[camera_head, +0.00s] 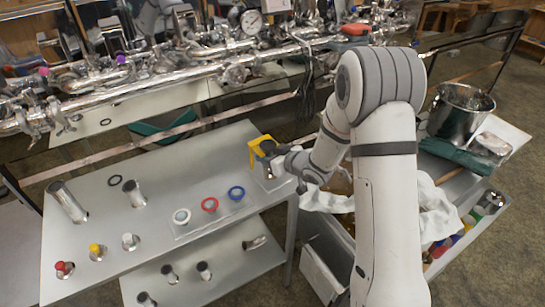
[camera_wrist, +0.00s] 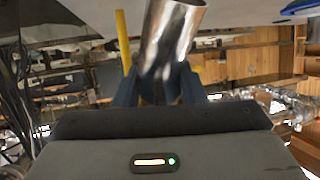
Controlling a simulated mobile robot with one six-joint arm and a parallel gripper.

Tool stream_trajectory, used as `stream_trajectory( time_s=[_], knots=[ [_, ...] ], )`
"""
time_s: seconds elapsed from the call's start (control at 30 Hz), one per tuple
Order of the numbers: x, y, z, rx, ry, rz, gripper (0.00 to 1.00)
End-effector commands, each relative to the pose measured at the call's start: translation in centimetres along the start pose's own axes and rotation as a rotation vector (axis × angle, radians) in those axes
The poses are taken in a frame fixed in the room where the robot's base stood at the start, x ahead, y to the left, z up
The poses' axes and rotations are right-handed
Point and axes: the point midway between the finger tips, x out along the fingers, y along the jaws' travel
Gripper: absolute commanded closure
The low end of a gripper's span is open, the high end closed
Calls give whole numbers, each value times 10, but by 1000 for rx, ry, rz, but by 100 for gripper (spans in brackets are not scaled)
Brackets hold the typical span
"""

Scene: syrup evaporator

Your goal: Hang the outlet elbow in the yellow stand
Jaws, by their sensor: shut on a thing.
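The yellow stand (camera_head: 257,143) is at the right end of the metal table, with its yellow top facing my arm. My gripper (camera_head: 280,160) is right beside it. In the wrist view my gripper (camera_wrist: 160,92) is shut on a shiny metal tube, the outlet elbow (camera_wrist: 172,35), which sticks up from between the dark fingers. Yellow parts of the stand (camera_wrist: 123,42) show behind and beside the fingers. I cannot tell whether the elbow touches the stand or rests in it; the contact is hidden.
Shiny evaporator piping (camera_head: 150,85) runs along the back. A metal bucket (camera_head: 459,108) and a crowded cart stand at the right.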

Motion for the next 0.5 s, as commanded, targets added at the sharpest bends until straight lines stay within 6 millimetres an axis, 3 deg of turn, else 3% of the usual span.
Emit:
stream_trajectory(
  time_s=[0.5],
  knots=[
    [4,1,-3,-3,4,-1,88]
  ],
)
